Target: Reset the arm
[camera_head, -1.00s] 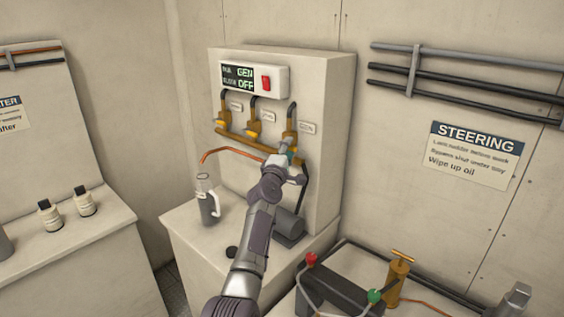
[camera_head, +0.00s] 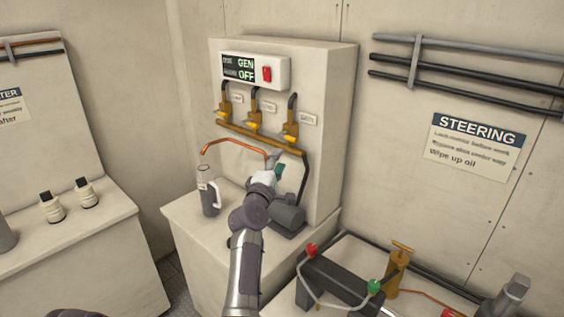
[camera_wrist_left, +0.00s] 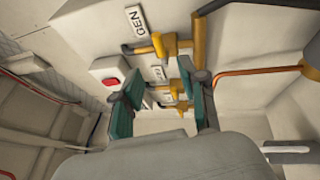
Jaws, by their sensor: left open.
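My left gripper (camera_head: 275,168) is in front of the manifold cabinet, below the row of yellow-handled valves (camera_head: 254,125). In the left wrist view its two teal-padded fingers (camera_wrist_left: 160,108) are spread apart with nothing between them. The fingers appear clear of the valves. My left arm reaches up from the bottom of the head view and hides part of the cabinet's lower shelf. My right gripper is not in view.
A display panel (camera_head: 240,68) reads GEN OFF beside a red switch (camera_head: 267,74). A grey jug (camera_head: 208,192) stands on the shelf under a copper spout (camera_head: 235,145). A dark motor (camera_head: 289,216) sits right of my arm. Two small bottles (camera_head: 87,193) stand on the left counter.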

